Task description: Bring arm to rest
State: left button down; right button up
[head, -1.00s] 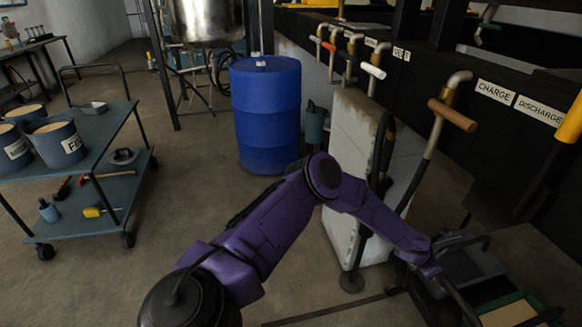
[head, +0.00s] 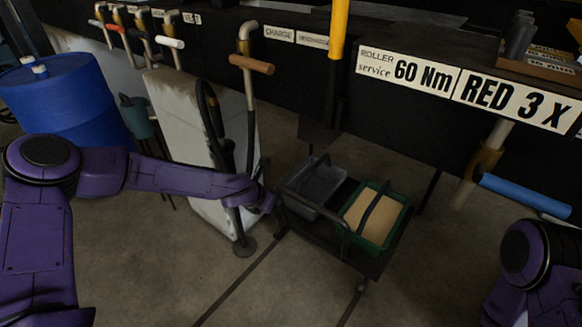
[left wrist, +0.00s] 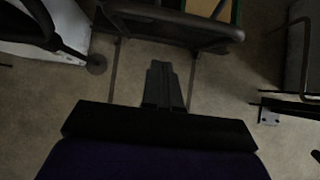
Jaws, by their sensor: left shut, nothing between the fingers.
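My purple left arm reaches across the left half of the head view, its wrist end close to the small cart. In the left wrist view my left gripper (left wrist: 163,68) has its two dark fingers together with nothing between them. They point over the bare floor towards the cart's dark handle (left wrist: 172,22). In the head view the fingers are hard to make out against the dark cart. Part of my purple right arm shows at the lower right edge of the head view; its gripper is out of frame.
A small cart (head: 372,262) holds a grey bin (head: 316,184) and a green-edged tray (head: 377,242). A pale slab (head: 190,110) with a dark hose and a lever with a wooden grip (head: 251,64) stand beside my left forearm. A blue drum (head: 72,98) is at left. Open floor lies in front.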

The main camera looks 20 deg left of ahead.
pick_arm(q)
jog(key=s+a+f+m+g+y, duration=0.1)
jog(key=s+a+f+m+y, duration=0.1)
jog(key=s+f+m, duration=0.7)
jog(key=s+a+f+m+g+y, duration=0.1)
jog(key=s+f+m+y, duration=0.2)
jog(key=s+f+m, duration=0.55)
jog(key=s+a+m+g, duration=0.1)
jog(key=s+a+m, duration=0.2)
jog(key=s, duration=0.7)
jog(key=s+a+r+m+g+y, duration=0.1)
jog(key=s+a+m, duration=0.2)
jog(key=s, duration=0.6)
jog(key=shift+s+a+m+p, duration=0.3)
jog(key=shift+s+m, duration=0.05)
jog(key=shift+m, duration=0.4)
